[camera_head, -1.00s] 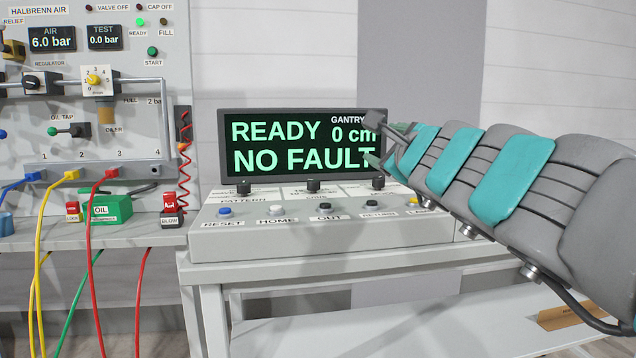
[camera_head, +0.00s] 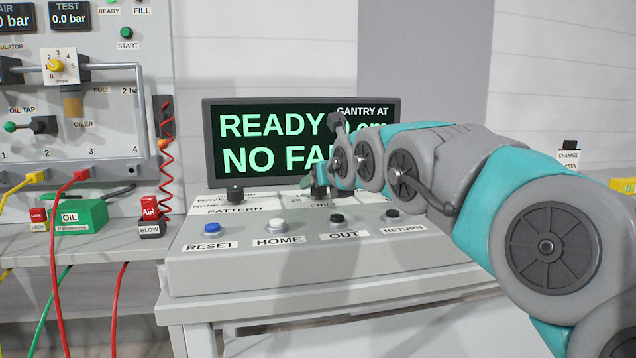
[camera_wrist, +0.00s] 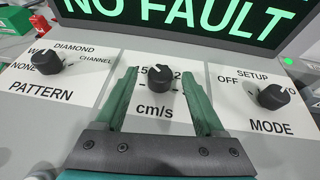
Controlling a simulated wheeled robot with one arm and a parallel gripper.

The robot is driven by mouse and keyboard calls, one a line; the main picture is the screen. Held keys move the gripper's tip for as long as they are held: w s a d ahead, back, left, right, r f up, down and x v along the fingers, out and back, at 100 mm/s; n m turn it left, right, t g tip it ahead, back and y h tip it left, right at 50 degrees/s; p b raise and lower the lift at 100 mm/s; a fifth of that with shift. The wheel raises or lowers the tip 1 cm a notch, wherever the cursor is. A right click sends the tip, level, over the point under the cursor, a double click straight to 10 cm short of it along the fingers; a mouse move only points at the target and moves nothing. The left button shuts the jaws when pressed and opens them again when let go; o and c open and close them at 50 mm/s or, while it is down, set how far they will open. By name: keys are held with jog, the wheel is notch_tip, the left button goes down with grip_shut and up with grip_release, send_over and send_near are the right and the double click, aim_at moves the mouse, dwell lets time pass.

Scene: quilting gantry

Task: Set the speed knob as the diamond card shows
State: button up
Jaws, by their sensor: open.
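The speed knob (camera_wrist: 161,79) is the black middle knob on the console, on a white plate marked cm/s. In the wrist view its pale pointer mark is near the top, between a "15" and a number partly covered by a finger. My gripper (camera_wrist: 157,71) is open, with one green finger on each side of the knob; I cannot tell whether they touch it. In the head view my gripper (camera_head: 318,179) is at the same knob and mostly hides it. The diamond card is not in view; a card reading CHANNEL (camera_head: 569,157) shows at the right.
The pattern knob (camera_wrist: 46,61) and mode knob (camera_wrist: 272,96) flank the speed knob closely. The screen (camera_head: 260,140) behind reads READY and NO FAULT. Several buttons, including the blue reset button (camera_head: 212,229), line the console's front. An air panel (camera_head: 95,100) stands at the left.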

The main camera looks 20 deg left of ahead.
jog(key=shift+x, duration=1.5)
jog(key=shift+r, duration=0.1)
jog(key=shift+c, duration=0.3)
grip_shut()
